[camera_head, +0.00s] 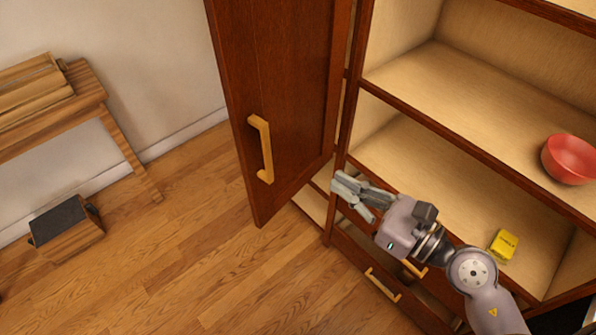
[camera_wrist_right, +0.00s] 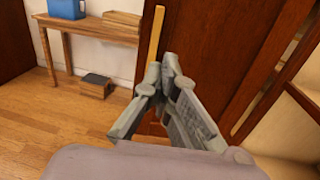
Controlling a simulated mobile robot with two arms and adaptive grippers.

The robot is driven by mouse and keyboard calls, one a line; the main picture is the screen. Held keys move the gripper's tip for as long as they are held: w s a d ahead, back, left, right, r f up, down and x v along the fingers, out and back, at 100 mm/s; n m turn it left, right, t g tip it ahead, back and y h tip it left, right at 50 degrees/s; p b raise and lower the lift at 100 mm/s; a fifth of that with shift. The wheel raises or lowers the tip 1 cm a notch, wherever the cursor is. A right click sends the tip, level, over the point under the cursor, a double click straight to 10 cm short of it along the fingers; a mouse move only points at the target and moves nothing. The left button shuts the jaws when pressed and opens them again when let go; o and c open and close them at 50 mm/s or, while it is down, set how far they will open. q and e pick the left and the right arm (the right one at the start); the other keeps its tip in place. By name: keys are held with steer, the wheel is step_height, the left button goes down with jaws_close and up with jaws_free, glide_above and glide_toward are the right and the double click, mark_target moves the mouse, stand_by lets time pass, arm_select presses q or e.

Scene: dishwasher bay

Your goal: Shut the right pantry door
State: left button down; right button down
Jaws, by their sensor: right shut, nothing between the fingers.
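A brown wooden pantry door (camera_head: 290,90) stands ajar in the head view, with a yellow bar handle (camera_head: 261,148) near its left, free edge. It also shows in the wrist view (camera_wrist_right: 225,55), with its handle (camera_wrist_right: 156,35) just beyond my fingers. My right gripper (camera_head: 347,192) is shut and empty. It is near the door's lower right part, in front of the cabinet's post. In the wrist view my fingertips (camera_wrist_right: 160,75) overlap the door; I cannot tell whether they touch it. My left gripper is out of view.
Open shelves right of the door hold a red bowl (camera_head: 569,159) and a yellow box (camera_head: 503,245). A drawer handle (camera_head: 383,285) sits below my right gripper. A wooden table (camera_head: 90,100) and a dark-topped box (camera_head: 65,230) are at left. The floor between is clear.

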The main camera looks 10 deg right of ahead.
steer(key=p+x, duration=0.6)
steer(key=x, duration=0.8)
steer(key=shift+a, duration=0.2)
steer(key=shift+w, duration=0.15)
